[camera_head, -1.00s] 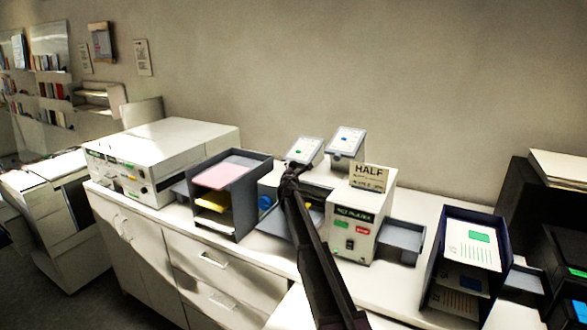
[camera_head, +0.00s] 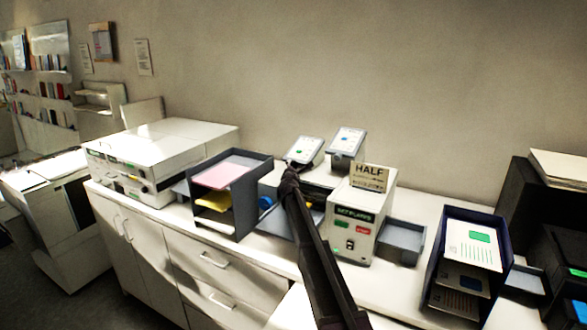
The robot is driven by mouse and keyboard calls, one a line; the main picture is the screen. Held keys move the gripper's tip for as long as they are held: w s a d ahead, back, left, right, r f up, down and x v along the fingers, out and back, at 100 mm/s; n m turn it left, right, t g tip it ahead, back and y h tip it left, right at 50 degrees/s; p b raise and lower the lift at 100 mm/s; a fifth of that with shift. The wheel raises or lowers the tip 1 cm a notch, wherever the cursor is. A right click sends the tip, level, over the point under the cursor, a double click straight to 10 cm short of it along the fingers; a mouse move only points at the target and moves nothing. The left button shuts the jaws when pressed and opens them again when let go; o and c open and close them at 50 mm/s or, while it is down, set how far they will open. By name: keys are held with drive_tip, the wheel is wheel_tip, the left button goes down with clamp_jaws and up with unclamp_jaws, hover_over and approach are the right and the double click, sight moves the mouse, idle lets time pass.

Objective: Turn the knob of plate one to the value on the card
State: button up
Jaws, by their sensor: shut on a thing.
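Two small tilted plates stand at the back of the counter. The left plate (camera_head: 308,148) carries a green mark and the right plate (camera_head: 347,138) a blue mark. My gripper (camera_head: 291,168) is at the lower front edge of the left plate, shut on a knob there. The knob and the fingertips are too small and dark to make out, and the knob's setting is hidden. The card (camera_head: 369,177) on the white box reads "HALF" with a smaller line that I cannot read. I see no plate numbers clearly.
The white box (camera_head: 352,220) with green and red labels stands just right of my arm. A dark paper tray (camera_head: 238,215) with pink and yellow sheets is left. A grey bin (camera_head: 402,240) and another tray (camera_head: 466,285) are right. The wall is behind.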

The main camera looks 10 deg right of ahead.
drive_tip(key=shift+m+t+y+b, duration=0.3)
drive_tip(key=shift+m+t+b, duration=0.1)
drive_tip(key=shift+b, duration=0.05)
idle(0.4)
drive_tip(key=o, duration=1.2)
drive_tip(key=shift+c, duration=0.2)
drive_tip(key=shift+s, duration=0.1)
drive_tip(key=shift+r, duration=0.1)
